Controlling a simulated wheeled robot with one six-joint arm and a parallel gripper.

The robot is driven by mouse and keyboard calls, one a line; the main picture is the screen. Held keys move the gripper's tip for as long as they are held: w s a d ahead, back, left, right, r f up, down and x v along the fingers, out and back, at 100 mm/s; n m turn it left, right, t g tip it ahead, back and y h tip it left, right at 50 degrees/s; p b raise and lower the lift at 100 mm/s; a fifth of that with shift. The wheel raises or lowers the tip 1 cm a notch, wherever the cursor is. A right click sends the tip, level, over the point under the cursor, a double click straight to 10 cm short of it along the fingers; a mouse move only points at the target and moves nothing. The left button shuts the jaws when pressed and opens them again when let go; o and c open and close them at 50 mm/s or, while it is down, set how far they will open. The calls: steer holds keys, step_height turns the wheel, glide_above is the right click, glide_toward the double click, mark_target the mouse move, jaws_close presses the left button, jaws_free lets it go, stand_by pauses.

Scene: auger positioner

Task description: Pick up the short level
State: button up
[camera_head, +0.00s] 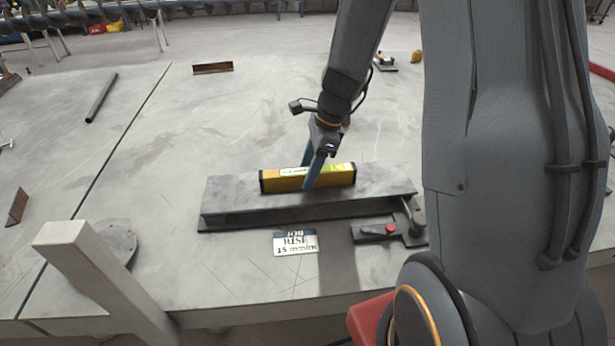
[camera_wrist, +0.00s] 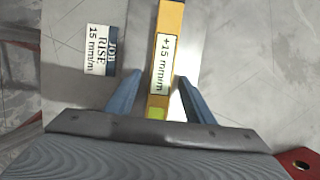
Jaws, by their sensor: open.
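The short level (camera_head: 335,176) is a yellow bar with black ends, lying along the top of a grey steel beam (camera_head: 232,203). In the wrist view the level (camera_wrist: 168,28) runs up the picture and bears a white label reading "+15 mm/m". My gripper (camera_head: 310,180) is at the level, with its blue fingers pointing down. In the wrist view the gripper (camera_wrist: 156,88) is open, with one finger on each side of the level and a gap visible on both sides. The level's lower end is hidden by my gripper body in the wrist view.
A card (camera_head: 296,243) reading "JOB RISE 15 mm/m" lies in front of the beam. A device with a red button (camera_head: 390,229) sits at the beam's right end. A grey post (camera_head: 95,270) stands front left. A dark rod (camera_head: 101,98) lies back left.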

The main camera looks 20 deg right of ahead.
jaws_close()
